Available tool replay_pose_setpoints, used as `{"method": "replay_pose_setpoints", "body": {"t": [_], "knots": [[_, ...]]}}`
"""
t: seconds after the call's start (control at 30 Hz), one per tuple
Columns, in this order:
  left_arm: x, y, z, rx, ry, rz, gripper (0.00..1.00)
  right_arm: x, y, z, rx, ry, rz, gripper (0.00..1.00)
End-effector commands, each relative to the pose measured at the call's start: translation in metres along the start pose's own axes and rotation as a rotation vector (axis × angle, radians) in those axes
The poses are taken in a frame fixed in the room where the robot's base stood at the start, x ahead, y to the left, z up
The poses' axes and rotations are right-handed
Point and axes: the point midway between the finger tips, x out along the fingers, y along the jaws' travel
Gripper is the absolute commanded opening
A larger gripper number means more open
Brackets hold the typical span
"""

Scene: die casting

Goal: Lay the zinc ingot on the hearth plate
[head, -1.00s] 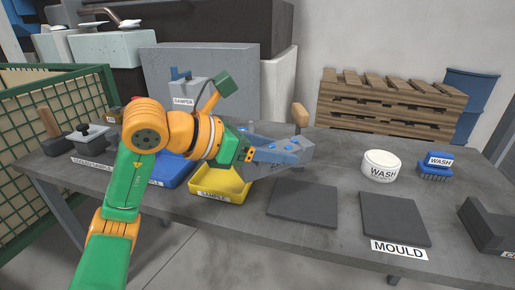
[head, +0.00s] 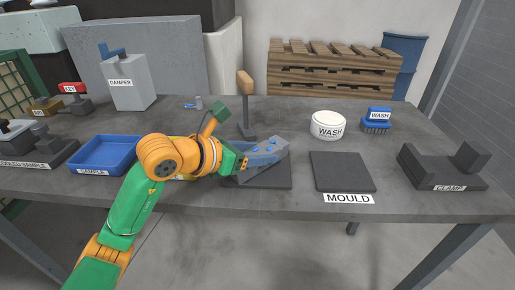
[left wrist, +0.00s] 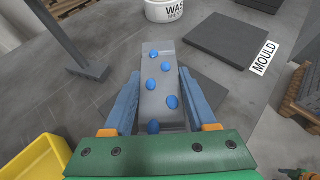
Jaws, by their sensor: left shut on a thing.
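The zinc ingot (head: 266,153) is a grey block with several blue spots on top. My left gripper (left wrist: 158,100) is shut on it, with a blue finger along each side; the ingot also shows in the left wrist view (left wrist: 157,75). The dark flat plate (head: 270,181) under the ingot is likely the hearth plate, though no label on it shows. The ingot and gripper cover much of this plate. The ingot appears over it, slightly tilted in the head view; I cannot tell whether they touch.
The MOULD plate (head: 342,172) lies bare to the right, with the clamp (head: 440,172) beyond it. The WASH pot (head: 328,125) and brush (head: 377,120) stand behind. An upright wooden-handled tool (head: 245,105) stands close behind the ingot. A yellow tray (left wrist: 40,160) and blue tray (head: 103,154) are left.

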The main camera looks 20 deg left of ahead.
Motion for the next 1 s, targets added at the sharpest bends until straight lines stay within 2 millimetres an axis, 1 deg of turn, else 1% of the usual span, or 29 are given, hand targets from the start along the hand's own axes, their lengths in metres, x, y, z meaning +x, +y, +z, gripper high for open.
{"method": "replay_pose_setpoints", "body": {"t": [0.03, 0.07, 0.1, 0.17, 0.47, 0.57, 0.67, 0.9, 1.0], "knots": [[-0.001, 0.000, 0.002, 0.001, -0.009, 0.001, 0.00, 0.001, -0.001, 0.000, 0.000, 0.001, -0.001, 0.60], [0.001, 0.000, -0.001, 0.000, 0.000, 0.000, 0.60, 0.002, -0.001, -0.001, 0.001, 0.001, -0.001, 0.60], [0.000, 0.000, -0.001, 0.000, 0.000, 0.000, 0.71, 0.001, -0.001, -0.001, 0.001, 0.002, -0.002, 0.60], [0.000, 0.000, -0.001, 0.000, 0.000, 0.000, 0.87, 0.001, -0.002, -0.002, 0.001, 0.003, -0.003, 0.60], [-0.001, 0.000, 0.001, 0.000, 0.000, 0.000, 0.87, -0.001, -0.005, -0.003, 0.003, 0.003, -0.008, 0.60], [-0.009, 0.001, 0.000, -0.001, -0.001, 0.002, 0.87, 0.001, -0.007, -0.003, 0.003, 0.003, -0.010, 0.60], [-0.030, 0.001, 0.000, 0.004, -0.001, 0.004, 0.87, 0.002, -0.007, -0.002, 0.004, 0.003, -0.011, 0.60], [-0.090, 0.001, -0.001, 0.003, 0.000, 0.006, 0.87, 0.010, -0.005, -0.002, 0.006, 0.007, -0.007, 0.60], [-0.108, 0.001, -0.001, -0.001, 0.000, 0.004, 0.87, 0.013, -0.001, -0.002, 0.005, 0.009, 0.000, 0.60]]}}
